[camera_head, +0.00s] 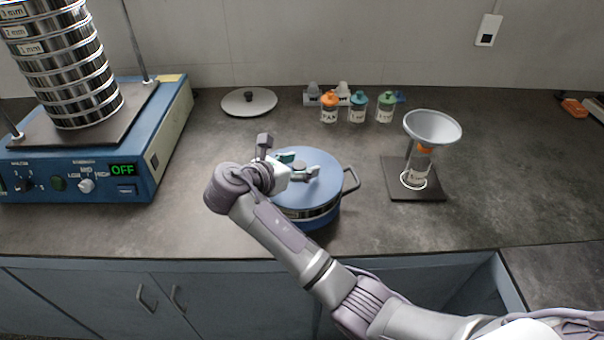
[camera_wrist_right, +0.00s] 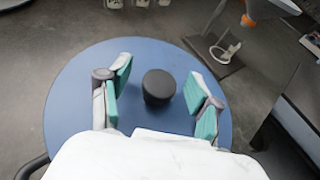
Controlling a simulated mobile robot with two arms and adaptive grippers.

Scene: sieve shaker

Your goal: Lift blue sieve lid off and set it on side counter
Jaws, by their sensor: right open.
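In the right wrist view the blue lid (camera_wrist_right: 75,85) fills the centre, with a dark round knob (camera_wrist_right: 158,86) on top. My right gripper (camera_head: 300,168) is over the lid. In the wrist view my right gripper (camera_wrist_right: 158,92) is open, with its teal-padded fingers on either side of the knob and a gap on both sides. My left gripper is not in view.
A blue shaker (camera_head: 170,140) with stacked sieves (camera_head: 75,75) stands at left. A pale lid (camera_head: 262,102) lies behind. Small jars (camera_head: 358,108) stand at the back. A funnel stand (camera_head: 400,190) is at right. Bare counter lies between the shaker and the pan.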

